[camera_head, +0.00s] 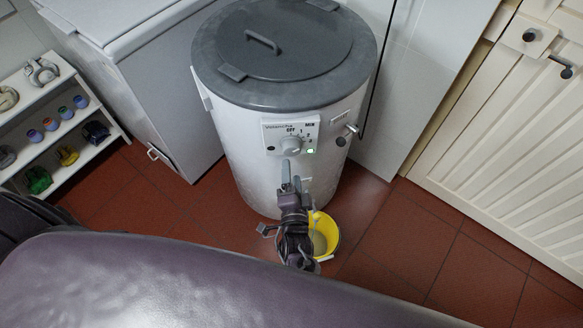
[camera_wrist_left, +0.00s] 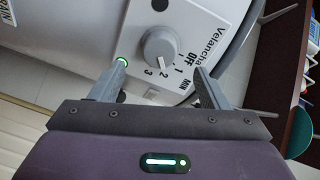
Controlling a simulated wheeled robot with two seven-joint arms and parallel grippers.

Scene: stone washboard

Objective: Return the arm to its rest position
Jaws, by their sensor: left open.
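My left arm reaches up from the bottom middle of the head view, with its left gripper (camera_head: 289,174) in front of the white drum-shaped machine (camera_head: 235,150). In the left wrist view the left gripper (camera_wrist_left: 160,70) is open, with its two fingers apart and nothing between the tips. The machine's grey dial (camera_head: 292,145) lies just beyond the fingertips. It also shows in the left wrist view (camera_wrist_left: 158,45), ringed by OFF and number marks. The fingers look clear of the dial, but the exact gap is hard to tell. My right gripper is in neither view.
A yellow bucket (camera_head: 332,231) stands on the red tiled floor by the machine's base, close beside my left arm. A green light (camera_head: 310,151) glows near the dial. A white shelf (camera_head: 75,118) with small items is at left. A cream panelled door (camera_head: 500,150) is at right.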

